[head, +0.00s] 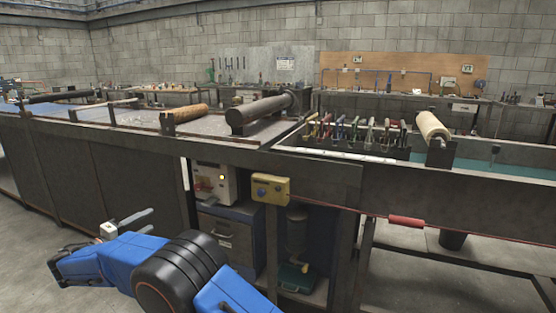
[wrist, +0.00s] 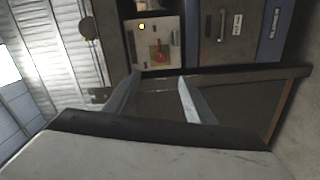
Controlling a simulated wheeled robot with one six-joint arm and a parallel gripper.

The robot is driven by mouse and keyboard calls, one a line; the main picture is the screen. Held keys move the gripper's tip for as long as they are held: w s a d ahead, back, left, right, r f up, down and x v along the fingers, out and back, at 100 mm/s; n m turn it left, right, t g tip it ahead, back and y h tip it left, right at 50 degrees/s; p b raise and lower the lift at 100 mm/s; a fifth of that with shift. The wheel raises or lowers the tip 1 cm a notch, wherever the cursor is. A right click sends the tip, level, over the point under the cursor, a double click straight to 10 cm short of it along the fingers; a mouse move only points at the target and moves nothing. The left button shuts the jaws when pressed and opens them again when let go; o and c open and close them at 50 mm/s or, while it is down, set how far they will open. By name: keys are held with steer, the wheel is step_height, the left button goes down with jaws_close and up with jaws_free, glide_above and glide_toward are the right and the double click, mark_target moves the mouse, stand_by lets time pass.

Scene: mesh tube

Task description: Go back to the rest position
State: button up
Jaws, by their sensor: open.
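My gripper (head: 133,219) is at the lower left of the head view, at the end of my blue arm. Its two grey fingers are apart with nothing seen between them. In the wrist view the fingers of my gripper (wrist: 157,98) also stand apart and empty. In the head view the gripper is in front of the long workbench (head: 95,150), below the level of its top. Whether it touches anything cannot be told.
A control box with a red knob (head: 214,183) and a blue cabinet (head: 228,235) stand under the bench. A yellow box with blue buttons (head: 271,189) hangs on its front. Rollers, including a dark one (head: 255,112), lie on top. Grey floor (head: 25,240) is free at the left.

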steer(key=w+d+r+m+g, duration=0.1)
steer(key=w+d+r+g, duration=0.15)
steer(key=d, duration=0.65)
steer(key=w+d+r+m+g+h, duration=0.15)
steer(key=d+r, duration=0.25)
steer(key=d, duration=0.6)
steer(key=w+d+r+g, duration=0.2)
steer(key=w+d+r, duration=0.15)
steer(key=d, duration=0.55)
steer(key=s+d+r+m+g+y, duration=0.1)
steer(key=s+d+r, duration=0.15)
steer(key=d, duration=0.55)
steer(key=s+d+r+g, duration=0.1)
steer(key=s+d+g, duration=0.15)
steer(key=d, duration=0.65)
steer(key=s+d+r+m+g+y, duration=0.1)
steer(key=s+d, duration=0.2)
steer(key=d, duration=0.5)
steer(key=s+d+f+m+g+y, duration=0.1)
steer(key=s+d+m+g+y, duration=0.15)
steer(key=s+d, duration=1.6)
steer(key=s+d+f+m+t+y, duration=0.1)
steer(key=s+f, duration=0.3)
steer(key=s, duration=0.6)
steer(key=s+d+f+m+y, duration=0.2)
steer(key=s+f, duration=0.3)
steer(key=s, duration=0.6)
steer(key=shift+d+m+t+y, duration=0.3)
steer(key=shift+d+t+y, duration=0.1)
steer(key=shift+y, duration=0.2)
